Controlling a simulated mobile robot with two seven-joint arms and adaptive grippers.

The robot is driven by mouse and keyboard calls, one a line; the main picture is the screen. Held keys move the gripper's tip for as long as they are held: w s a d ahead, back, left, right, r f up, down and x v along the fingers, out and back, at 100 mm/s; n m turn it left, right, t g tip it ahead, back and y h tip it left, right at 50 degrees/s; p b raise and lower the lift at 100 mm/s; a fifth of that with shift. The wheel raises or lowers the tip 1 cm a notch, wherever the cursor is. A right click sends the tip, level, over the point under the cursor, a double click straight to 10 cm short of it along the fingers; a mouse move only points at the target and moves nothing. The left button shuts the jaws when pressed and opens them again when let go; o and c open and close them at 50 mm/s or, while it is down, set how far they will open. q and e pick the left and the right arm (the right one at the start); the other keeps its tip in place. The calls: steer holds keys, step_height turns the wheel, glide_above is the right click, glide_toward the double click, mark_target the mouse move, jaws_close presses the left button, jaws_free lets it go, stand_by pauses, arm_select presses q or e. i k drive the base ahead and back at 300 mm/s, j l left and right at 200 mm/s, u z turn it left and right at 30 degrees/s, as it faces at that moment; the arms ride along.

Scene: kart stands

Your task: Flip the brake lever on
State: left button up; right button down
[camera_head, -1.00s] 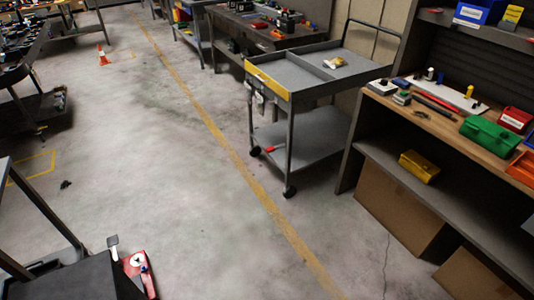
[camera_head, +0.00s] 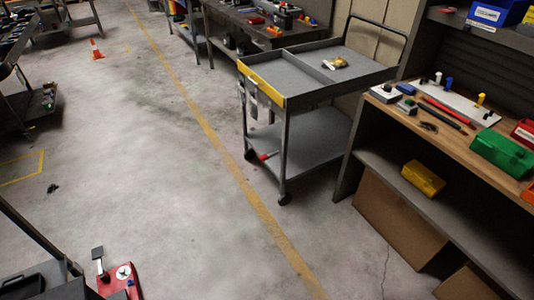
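A red plate (camera_head: 121,279) with a white round disc and a small blue part shows at the bottom left edge. A grey upright lever-like piece with a flat pad (camera_head: 98,254) stands at its left side. I cannot tell for sure whether it is the brake lever. A small red piece (camera_head: 265,156) also shows low on the grey cart (camera_head: 266,83), near its lower shelf and wheel; its kind and setting are too small to tell. Neither of my grippers is in view.
A workbench (camera_head: 444,142) with a green box (camera_head: 503,153), tools and a yellow box (camera_head: 423,179) on its lower shelf stands at the right. A cardboard box (camera_head: 396,220) is underneath. The middle floor is clear.

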mark_target(264, 158)
steer(key=i+j+u, duration=0.1)
steer(key=i, duration=0.75)
steer(key=i+j+u, duration=0.1)
steer(key=i, duration=0.8)
steer(key=i+j, duration=0.2)
steer(key=j, duration=0.2)
steer(key=i+j, duration=0.2)
steer(key=j, duration=0.25)
